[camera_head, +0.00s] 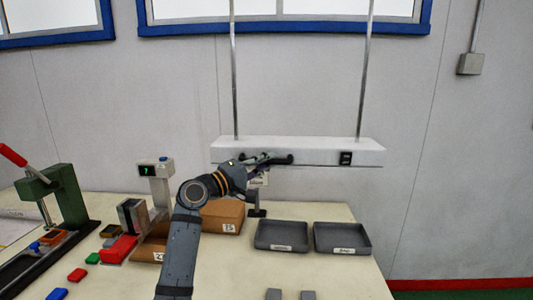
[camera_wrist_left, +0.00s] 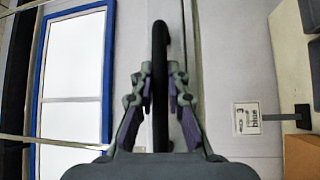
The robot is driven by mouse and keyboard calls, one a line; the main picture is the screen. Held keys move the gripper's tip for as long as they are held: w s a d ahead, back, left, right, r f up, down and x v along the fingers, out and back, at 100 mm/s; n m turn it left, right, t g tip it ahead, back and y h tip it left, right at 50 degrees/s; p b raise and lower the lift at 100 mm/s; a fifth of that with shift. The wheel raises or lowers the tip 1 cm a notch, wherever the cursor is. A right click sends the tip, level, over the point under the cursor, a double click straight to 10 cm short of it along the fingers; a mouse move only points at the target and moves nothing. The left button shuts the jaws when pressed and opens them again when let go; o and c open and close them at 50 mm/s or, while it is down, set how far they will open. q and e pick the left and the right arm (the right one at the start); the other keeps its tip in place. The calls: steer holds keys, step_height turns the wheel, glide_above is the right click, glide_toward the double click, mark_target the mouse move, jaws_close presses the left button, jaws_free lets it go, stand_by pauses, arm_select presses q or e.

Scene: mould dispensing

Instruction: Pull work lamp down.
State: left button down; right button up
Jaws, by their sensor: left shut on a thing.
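The work lamp (camera_head: 310,151) is a long white bar hanging from two thin metal rods in front of the wall, above the back of the table. A black handle (camera_head: 284,159) is on the left part of its front, and a small black switch (camera_head: 345,158) is on the right part. My left gripper (camera_head: 260,161) reaches up to the handle and is shut on it. In the left wrist view the black handle (camera_wrist_left: 160,85) runs between the two purple-padded fingers (camera_wrist_left: 160,100).
Two grey trays (camera_head: 260,246) (camera_head: 317,246) sit under the lamp. A box marked B (camera_head: 232,215) stands behind my left arm. A green press with a red lever (camera_head: 64,195), a small display unit (camera_head: 150,169) and coloured blocks fill the table's left side.

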arm_select(q)
steer(key=shift+f+b, duration=0.4)
steer(key=shift+f, duration=1)
steer(key=c, duration=1.3)
jaws_free()
steer(key=shift+c, duration=0.2)
steer(key=shift+r, duration=0.1)
steer(key=v, duration=1.2)
